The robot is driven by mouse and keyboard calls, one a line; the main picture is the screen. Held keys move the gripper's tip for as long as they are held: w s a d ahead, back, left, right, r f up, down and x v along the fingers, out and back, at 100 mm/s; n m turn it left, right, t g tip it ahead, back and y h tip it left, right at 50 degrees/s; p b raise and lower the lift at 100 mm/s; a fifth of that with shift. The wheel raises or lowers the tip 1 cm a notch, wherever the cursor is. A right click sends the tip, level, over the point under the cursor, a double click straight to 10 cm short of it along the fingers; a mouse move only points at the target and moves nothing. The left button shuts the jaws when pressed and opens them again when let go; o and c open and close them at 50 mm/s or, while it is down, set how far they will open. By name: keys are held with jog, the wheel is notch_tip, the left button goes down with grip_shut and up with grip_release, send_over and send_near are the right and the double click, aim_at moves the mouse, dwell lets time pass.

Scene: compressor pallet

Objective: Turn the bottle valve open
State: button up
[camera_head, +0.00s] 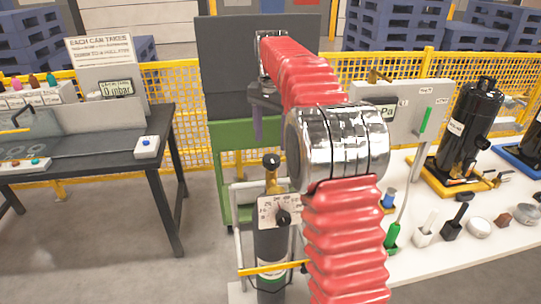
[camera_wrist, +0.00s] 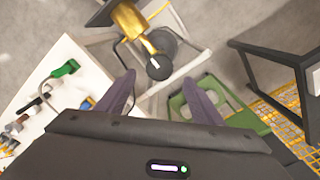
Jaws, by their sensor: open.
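The gas bottle (camera_head: 272,250) is a dark upright cylinder behind a low frame, left of my red arm. Its brass valve (camera_head: 271,180) carries a black round knob (camera_head: 271,161) on top. A dial plate (camera_head: 268,212) with a second black knob sits lower in front. In the wrist view the brass valve (camera_wrist: 132,20) and a black knob (camera_wrist: 158,67) show beyond the fingertips. My gripper (camera_wrist: 162,80) is open and empty, its two purple fingers apart. In the head view my gripper (camera_head: 257,125) hangs above and behind the knob, apart from it, partly hidden by my arm.
A dark workbench (camera_head: 85,150) stands at left, a white table (camera_head: 470,250) with small tools and black compressors at right. A green panel (camera_head: 240,150) and yellow mesh fence (camera_head: 180,100) stand behind. The grey frame (camera_head: 238,205) is close beside the bottle.

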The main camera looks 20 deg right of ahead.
aim_at(271, 158)
notch_tip(271, 158, down, 7)
jog(key=shift+r, duration=0.1)
dwell(0.4)
jog(key=c, duration=1)
